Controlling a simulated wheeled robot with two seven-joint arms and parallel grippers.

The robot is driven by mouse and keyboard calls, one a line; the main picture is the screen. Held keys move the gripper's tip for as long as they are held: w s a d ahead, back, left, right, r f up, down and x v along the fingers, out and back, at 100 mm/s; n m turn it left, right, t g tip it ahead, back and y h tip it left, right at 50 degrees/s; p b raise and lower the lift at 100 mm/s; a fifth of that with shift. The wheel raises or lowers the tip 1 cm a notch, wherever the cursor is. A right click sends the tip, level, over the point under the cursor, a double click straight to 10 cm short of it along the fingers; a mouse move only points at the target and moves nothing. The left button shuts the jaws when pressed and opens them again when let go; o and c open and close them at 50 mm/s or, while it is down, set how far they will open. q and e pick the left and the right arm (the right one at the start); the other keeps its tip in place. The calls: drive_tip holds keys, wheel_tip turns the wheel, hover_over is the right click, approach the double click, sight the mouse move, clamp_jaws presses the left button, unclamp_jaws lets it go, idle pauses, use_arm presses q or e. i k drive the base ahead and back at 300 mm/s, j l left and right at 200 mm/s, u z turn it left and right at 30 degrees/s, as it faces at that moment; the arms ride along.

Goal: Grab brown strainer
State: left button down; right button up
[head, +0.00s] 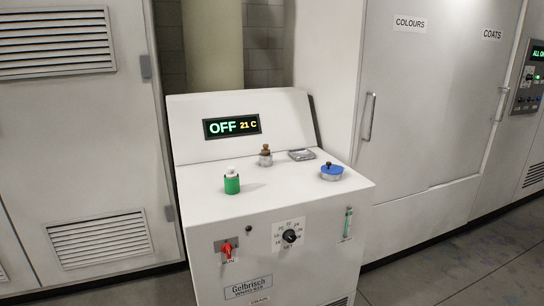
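A small item with a brown top and a grey metal lower part (265,155) stands upright on the top of the white machine (205,180), near the back middle. It is the only brown item I see, and it is too small to tell for sure that it is the strainer. Neither of my grippers is in view.
A green item with a white top (232,182) stands at the left front of the machine top. A blue item with a dark knob (332,171) is at the right. A flat grey metal piece (301,155) lies at the back right. White cabinets (424,90) stand behind.

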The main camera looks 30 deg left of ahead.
sight(264, 152)
drive_tip(key=i+j+u, duration=0.15)
drive_tip(key=i, duration=0.45)
drive_tip(key=i+j+u, duration=0.2)
drive_tip(key=i, duration=0.35)
drive_tip(key=l, duration=0.1)
